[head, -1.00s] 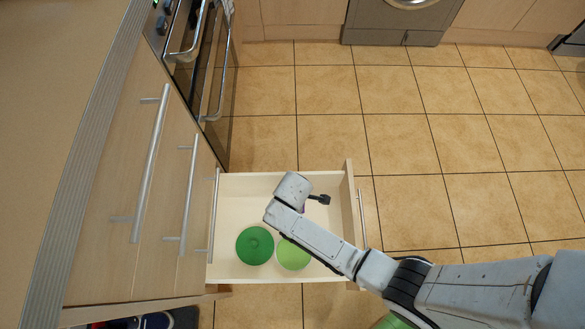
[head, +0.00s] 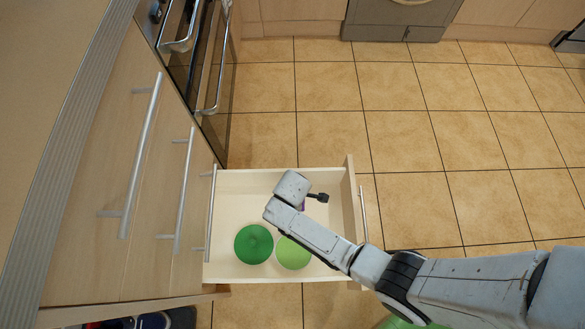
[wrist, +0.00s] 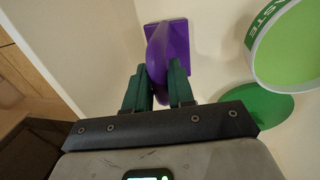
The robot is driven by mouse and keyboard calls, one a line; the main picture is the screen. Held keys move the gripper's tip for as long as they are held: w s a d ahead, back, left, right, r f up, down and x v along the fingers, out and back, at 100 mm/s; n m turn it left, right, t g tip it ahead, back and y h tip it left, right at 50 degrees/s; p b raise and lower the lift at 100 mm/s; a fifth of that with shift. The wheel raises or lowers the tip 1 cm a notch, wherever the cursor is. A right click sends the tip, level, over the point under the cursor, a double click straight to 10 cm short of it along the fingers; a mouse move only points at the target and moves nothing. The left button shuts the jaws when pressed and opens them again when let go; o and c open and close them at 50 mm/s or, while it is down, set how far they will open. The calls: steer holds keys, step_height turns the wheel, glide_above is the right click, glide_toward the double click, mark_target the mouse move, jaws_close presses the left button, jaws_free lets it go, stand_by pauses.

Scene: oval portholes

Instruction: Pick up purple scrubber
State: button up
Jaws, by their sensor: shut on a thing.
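The purple scrubber (wrist: 170,48) is in the wrist view, with its flat purple base against the pale drawer surface and its handle toward me. My gripper (wrist: 160,76) has its two dark green fingers on either side of the handle, shut on it. In the head view my gripper is over the open drawer (head: 235,187), and my arm hides nearly all of the scrubber. Only a small purple bit shows beside the wrist.
A dark green round thing (head: 253,244) and a light green round container (head: 293,253) lie in the drawer near my forearm. The light green one shows lettering in the wrist view (wrist: 285,50). Cabinet handles (head: 140,155) stick out at left. Tiled floor (head: 460,150) at right is clear.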

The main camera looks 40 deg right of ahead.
jaws_close()
steer(key=shift+r, duration=0.1)
steer(key=shift+r, duration=0.25)
steer(key=r+p, duration=0.1)
steer(key=r, duration=0.1)
steer(key=r+p, duration=0.1)
steer(key=shift+s+r+p, duration=0.4)
steer(key=s+r+p, duration=0.5)
steer(key=s+r, duration=0.3)
steer(key=s, duration=0.5)
steer(key=shift+d+r+p, duration=0.25)
steer(key=shift+p, duration=0.05)
steer(key=shift+s, duration=0.1)
